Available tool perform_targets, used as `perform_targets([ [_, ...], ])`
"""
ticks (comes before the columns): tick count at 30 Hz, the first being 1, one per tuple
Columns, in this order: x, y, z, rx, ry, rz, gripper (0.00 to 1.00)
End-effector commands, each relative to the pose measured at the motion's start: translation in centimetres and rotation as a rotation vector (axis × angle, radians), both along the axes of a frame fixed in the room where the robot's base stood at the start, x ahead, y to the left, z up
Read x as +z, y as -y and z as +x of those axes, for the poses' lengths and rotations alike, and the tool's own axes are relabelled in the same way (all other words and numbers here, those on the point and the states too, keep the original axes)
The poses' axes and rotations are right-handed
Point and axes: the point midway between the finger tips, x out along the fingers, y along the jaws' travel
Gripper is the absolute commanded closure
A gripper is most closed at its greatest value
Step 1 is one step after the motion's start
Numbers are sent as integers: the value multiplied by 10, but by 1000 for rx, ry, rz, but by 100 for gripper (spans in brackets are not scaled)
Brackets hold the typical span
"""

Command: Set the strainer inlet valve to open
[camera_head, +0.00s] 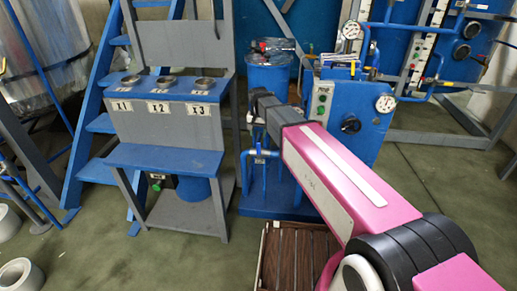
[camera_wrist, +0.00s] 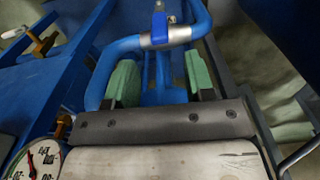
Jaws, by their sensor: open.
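In the wrist view, a blue-handled valve (camera_wrist: 160,26) with a silver body sits on a bent blue pipe. I take it for the strainer inlet valve, though no label is legible. Its handle appears as a short blue lever; whether it is set open or closed I cannot tell. My gripper (camera_wrist: 160,60) is open, with its green finger pads apart on either side of the blue pipework below the valve. The valve appears just beyond the fingertips, not between them. In the head view, my gripper (camera_head: 256,118) hangs in front of a blue cylindrical vessel (camera_head: 268,82), partly hiding it.
A blue cabinet (camera_head: 350,122) with gauges stands right of my gripper. A grey-blue stand (camera_head: 165,128) labelled with several tags is at left. A slatted crate (camera_head: 292,258) sits below my arm.

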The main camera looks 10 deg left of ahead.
Motion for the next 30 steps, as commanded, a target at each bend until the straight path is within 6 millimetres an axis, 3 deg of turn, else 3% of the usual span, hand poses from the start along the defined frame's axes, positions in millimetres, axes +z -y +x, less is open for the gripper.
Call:
perform_targets([
  [15, -77, 0, 0, 1, -1, -1, 51],
  [21, -89, 0, 0, 1, 0, 0, 51],
  [30, -91, 1, 0, 1, 0, 0, 51],
])
